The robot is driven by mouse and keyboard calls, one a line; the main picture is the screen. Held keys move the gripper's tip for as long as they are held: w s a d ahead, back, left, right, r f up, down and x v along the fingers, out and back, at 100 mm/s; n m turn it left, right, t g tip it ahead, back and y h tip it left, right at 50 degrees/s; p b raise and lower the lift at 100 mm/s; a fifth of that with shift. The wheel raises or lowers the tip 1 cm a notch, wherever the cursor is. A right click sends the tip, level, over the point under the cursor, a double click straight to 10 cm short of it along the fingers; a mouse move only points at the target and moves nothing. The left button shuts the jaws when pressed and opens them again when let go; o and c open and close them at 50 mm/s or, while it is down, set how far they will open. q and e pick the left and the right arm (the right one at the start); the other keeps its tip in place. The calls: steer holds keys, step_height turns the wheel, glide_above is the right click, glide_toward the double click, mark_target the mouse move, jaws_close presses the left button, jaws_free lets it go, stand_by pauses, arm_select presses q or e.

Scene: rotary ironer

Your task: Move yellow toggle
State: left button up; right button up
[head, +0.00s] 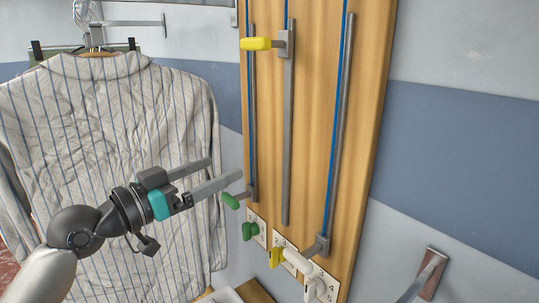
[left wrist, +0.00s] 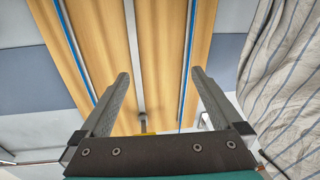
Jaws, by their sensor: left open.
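A yellow handle (head: 257,44) sits on a grey slider block high on the middle rail of a wooden board. A smaller yellow knob (head: 276,257) sits on a numbered plate at the board's bottom, partly behind a white handle. I cannot tell which of the two is the toggle. My left gripper (head: 225,169) is open and empty, left of the board, below the upper handle and above the knob. In the left wrist view its fingers (left wrist: 160,75) stand apart before the board, and a sliver of yellow (left wrist: 145,133) shows above the gripper's palm. The right gripper is out of view.
The wooden board (head: 372,80) carries several grey rails and blue cords. A green handle (head: 231,201), a green knob (head: 250,231) and a white handle (head: 297,260) stick out low on it. A striped shirt (head: 90,150) hangs at left. A metal bracket (head: 432,268) stands at lower right.

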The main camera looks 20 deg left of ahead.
mark_target(269, 44)
arm_select(q)
steer(key=s+r+m+t+h, duration=0.1)
steer(key=s+r+m+h, duration=0.3)
steer(key=r, duration=1.2)
steer(key=shift+n+t+h, duration=0.3)
steer(key=shift+n+h, duration=0.2)
steer(key=shift+n, duration=0.2)
steer(key=p+x, duration=0.4)
steer(key=x, duration=0.3)
steer(key=p+x, duration=0.5)
steer(key=x, duration=0.1)
steer(key=shift+d+r, duration=0.4)
steer(key=shift+w+d+p, duration=0.3)
steer(key=shift+w, duration=0.15)
jaws_close()
